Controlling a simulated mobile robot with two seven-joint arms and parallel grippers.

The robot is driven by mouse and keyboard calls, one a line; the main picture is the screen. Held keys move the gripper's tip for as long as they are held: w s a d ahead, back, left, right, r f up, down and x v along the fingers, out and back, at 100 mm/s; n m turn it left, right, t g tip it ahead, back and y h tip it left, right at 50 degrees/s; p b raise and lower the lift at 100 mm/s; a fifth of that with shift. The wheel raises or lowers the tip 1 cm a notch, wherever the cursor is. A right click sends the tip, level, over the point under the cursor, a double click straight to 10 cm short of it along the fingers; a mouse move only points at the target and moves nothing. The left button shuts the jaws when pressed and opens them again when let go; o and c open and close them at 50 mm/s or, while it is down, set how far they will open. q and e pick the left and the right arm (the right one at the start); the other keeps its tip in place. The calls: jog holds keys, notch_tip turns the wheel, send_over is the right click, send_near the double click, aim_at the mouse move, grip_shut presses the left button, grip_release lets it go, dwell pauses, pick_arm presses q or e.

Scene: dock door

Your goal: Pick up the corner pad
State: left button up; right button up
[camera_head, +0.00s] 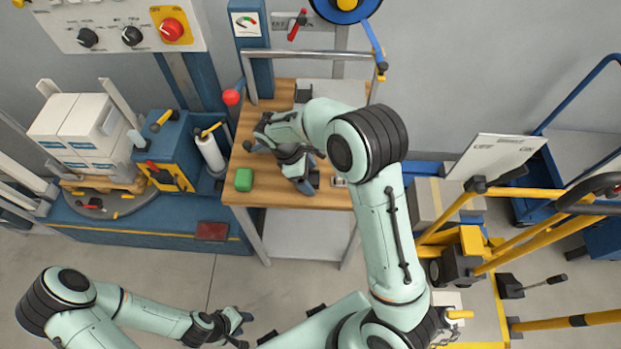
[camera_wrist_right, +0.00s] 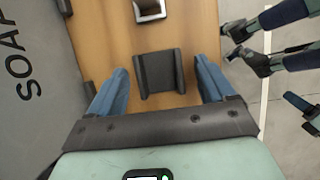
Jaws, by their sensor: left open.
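The corner pad, a dark channel-shaped piece with raised sides (camera_wrist_right: 160,72), lies on the wooden bench top (camera_wrist_right: 105,30). In the right wrist view it sits between the two blue fingers of my right gripper (camera_wrist_right: 166,88). The fingers are apart, with a gap on each side of the pad. In the head view my right gripper (camera_head: 311,170) is low over the bench and largely covers the pad. My left gripper (camera_head: 242,326) is open and empty, above the floor in front of the bench.
A metal-and-dark piece (camera_wrist_right: 150,9) lies just beyond the pad. A green block (camera_head: 244,180) sits at the bench's left front. A grey surface lettered SOAP (camera_wrist_right: 28,90) is close on the left in the wrist view. A blue bench with boxes (camera_head: 75,128) stands left.

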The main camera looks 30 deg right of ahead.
jog(key=c, duration=1)
jog(key=shift+o, duration=0.2)
